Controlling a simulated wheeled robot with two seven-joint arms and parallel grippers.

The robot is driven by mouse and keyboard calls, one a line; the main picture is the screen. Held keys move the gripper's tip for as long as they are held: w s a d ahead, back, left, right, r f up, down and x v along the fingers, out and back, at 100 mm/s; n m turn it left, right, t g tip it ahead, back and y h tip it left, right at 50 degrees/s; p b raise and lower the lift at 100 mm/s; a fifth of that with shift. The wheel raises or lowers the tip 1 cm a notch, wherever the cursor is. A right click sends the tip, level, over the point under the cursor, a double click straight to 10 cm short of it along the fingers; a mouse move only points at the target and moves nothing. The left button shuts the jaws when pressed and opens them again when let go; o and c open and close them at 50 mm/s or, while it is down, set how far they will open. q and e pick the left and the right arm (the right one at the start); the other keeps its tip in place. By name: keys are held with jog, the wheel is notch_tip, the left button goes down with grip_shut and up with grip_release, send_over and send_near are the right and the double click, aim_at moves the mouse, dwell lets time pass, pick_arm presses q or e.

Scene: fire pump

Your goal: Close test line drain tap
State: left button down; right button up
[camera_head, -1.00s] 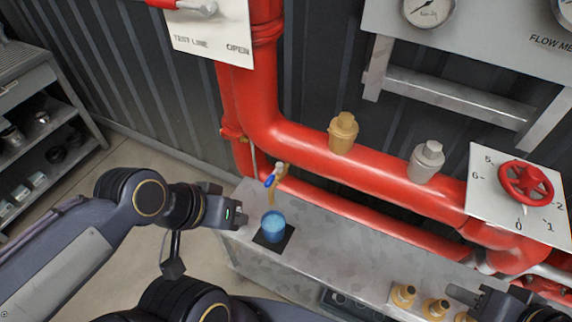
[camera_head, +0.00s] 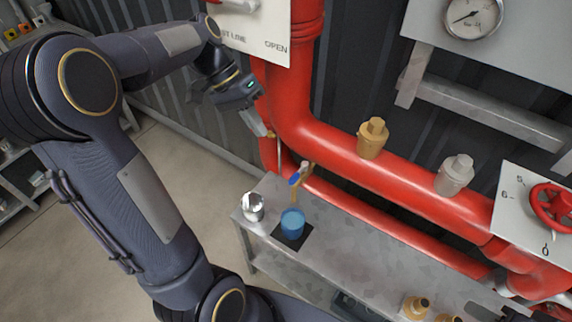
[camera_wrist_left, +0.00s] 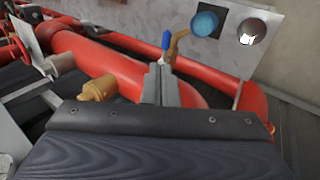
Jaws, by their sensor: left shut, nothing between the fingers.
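The drain tap, a brass spout with a blue lever (camera_head: 296,179), hangs under the red pipe at the bench's back edge. It also shows in the left wrist view (camera_wrist_left: 167,41), just beyond my fingertips. A cup of blue liquid (camera_head: 292,224) stands below it on a black square. My left gripper (camera_head: 262,128) is shut and empty, beside the upright red pipe, above and left of the tap. In the left wrist view its fingertips (camera_wrist_left: 161,68) point toward the blue lever; contact cannot be told. Only a dark bit of my right gripper (camera_head: 512,311) shows at the lower right edge.
A shiny metal cup (camera_head: 253,207) stands on the grey bench (camera_head: 350,240) left of the blue cup. Thick red pipes (camera_head: 410,160) with brass and silver caps run behind. A test line sign (camera_head: 262,38) hangs above my left gripper. Shelves stand at far left.

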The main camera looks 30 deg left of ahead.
aim_at(292, 177)
pick_arm(q)
jog(key=shift+w+a+f+m+g, duration=0.15)
jog(key=shift+w+a+f+g, duration=0.15)
jog(key=shift+w, duration=0.25)
jog(key=shift+w+a+f+m+g, duration=0.1)
jog(key=shift+w+a+f+m, duration=0.05)
jog(key=shift+w+a, duration=0.35)
jog(key=shift+d+f, duration=0.1)
jog(key=shift+d, duration=0.1)
jog(key=p+x, duration=0.1)
jog(key=x, duration=1.2)
jog(key=shift+d+f+p, duration=0.25)
jog(key=shift+f+p, duration=0.05)
jog(key=shift+p, duration=0.05)
jog(key=shift+w+d, duration=0.1)
